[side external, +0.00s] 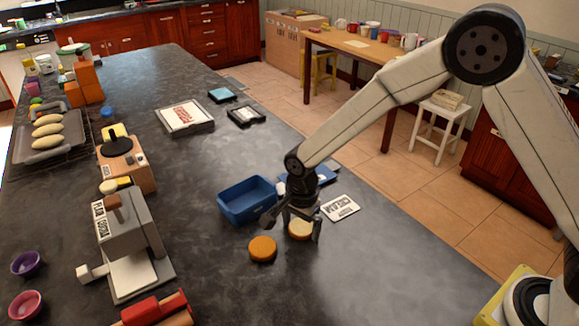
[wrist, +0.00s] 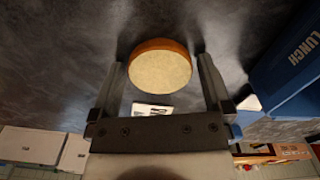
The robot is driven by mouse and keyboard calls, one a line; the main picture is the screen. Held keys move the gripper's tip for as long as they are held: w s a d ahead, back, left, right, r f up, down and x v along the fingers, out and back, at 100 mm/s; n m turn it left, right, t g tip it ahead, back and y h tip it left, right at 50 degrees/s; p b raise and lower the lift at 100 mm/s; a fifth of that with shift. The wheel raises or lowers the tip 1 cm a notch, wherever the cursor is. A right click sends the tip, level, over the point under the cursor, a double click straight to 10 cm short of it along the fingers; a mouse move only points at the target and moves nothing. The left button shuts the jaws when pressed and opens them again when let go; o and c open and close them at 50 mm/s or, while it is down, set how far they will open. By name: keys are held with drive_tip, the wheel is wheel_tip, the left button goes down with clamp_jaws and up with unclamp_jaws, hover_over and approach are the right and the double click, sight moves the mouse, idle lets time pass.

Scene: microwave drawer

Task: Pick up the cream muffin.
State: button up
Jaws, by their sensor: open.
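The cream muffin (side external: 300,230) is a low round disc with a pale top, lying on the dark counter below my gripper. In the wrist view the muffin (wrist: 160,70) shows its pale top and orange-brown side, centred between the two fingertips. My gripper (side external: 293,226) points down over it with its fingers apart, one on each side. In the wrist view my gripper (wrist: 160,66) is open, with a gap visible between each finger and the muffin. Whether the fingertips reach down beside the muffin is hard to tell.
An orange round muffin (side external: 262,249) lies close by at the front left. A blue lunch box (side external: 235,211) stands behind left; it also shows in the wrist view (wrist: 295,65). A white cream label card (side external: 341,208) lies to the right. The counter in front is clear.

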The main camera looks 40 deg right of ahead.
sight(301, 227)
drive_tip(key=c, duration=1)
drive_tip(key=shift+r, duration=0.15)
drive_tip(key=shift+r, duration=0.5)
wheel_tip(301, 227, up, 2)
drive_tip(key=s+d+r, duration=0.3)
drive_tip(key=s+r, duration=0.6)
drive_tip(key=s, duration=0.4)
drive_tip(key=shift+s+d+r, duration=0.3)
drive_tip(key=shift+d+r, duration=0.05)
